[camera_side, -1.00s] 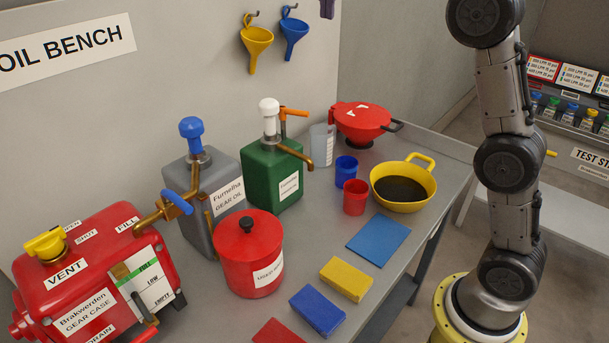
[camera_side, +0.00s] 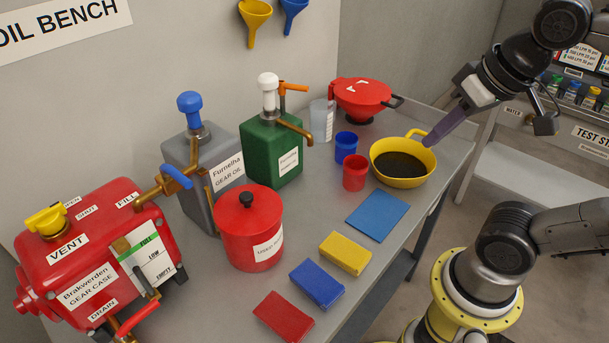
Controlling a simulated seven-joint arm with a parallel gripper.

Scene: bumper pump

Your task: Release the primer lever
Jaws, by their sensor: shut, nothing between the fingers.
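No lever carries a readable primer label, so I cannot tell which one is the primer lever. An orange lever (camera_side: 294,87) sticks out to the right at the top of the green can (camera_side: 262,155), beside its white pump knob (camera_side: 268,82). A blue lever (camera_side: 176,176) sits on the brass pipe between the red gear case (camera_side: 92,215) and the grey gear oil can (camera_side: 182,152). My gripper (camera_side: 430,142) is at the right, far from both levers. Its long purple end points down-left and is shut and empty. It overlaps the yellow pan's far rim in the picture; I cannot tell whether they touch.
The yellow pan (camera_side: 424,176) of dark oil, red and blue cups (camera_side: 355,172), and a red funnel (camera_side: 362,95) stand on the bench's right part. A lidded red pot (camera_side: 248,228) stands in front of the cans. Coloured blocks and a blue mat (camera_side: 377,214) lie along the front edge.

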